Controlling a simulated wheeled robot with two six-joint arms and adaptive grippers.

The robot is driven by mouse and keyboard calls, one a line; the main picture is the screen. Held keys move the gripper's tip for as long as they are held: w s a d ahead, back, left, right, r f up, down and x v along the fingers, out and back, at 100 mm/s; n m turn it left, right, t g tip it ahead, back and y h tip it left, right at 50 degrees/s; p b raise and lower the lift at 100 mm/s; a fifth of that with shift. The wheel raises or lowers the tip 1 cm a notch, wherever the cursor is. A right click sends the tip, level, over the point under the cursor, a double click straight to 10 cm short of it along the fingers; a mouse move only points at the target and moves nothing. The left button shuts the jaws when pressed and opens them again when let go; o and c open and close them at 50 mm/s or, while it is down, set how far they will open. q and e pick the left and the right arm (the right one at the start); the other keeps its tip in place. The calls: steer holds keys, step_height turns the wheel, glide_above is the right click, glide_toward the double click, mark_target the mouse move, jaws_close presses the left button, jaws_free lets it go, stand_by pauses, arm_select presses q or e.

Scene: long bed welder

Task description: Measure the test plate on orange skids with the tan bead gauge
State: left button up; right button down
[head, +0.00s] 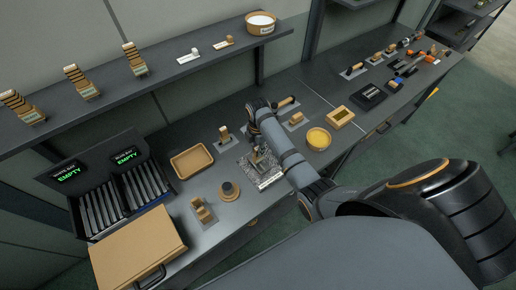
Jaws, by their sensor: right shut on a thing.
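My right arm reaches in from the right, over the bench. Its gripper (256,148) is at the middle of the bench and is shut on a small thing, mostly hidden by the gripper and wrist. It looks tan and may be the bead gauge, but I cannot tell for sure. Just below it lies a speckled grey metal plate (268,179), partly covered by the gripper and forearm. I cannot see orange skids under it, nor whether the held thing touches it. My left gripper is not in view.
A tan tray (192,161), a dark round knob on a tan base (228,191) and a small tan block (199,209) stand left of the plate. A yellow round dish (318,138) is right of my forearm. A rack (112,204) and tan case (136,250) fill the left end.

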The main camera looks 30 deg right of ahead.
steer(key=shift+r, duration=3.5)
step_height(320, 180, up, 2)
steer(key=m, duration=0.4)
steer(key=shift+m, duration=0.3)
steer(key=shift+r+m, duration=0.5)
steer(key=shift+m, duration=0.6)
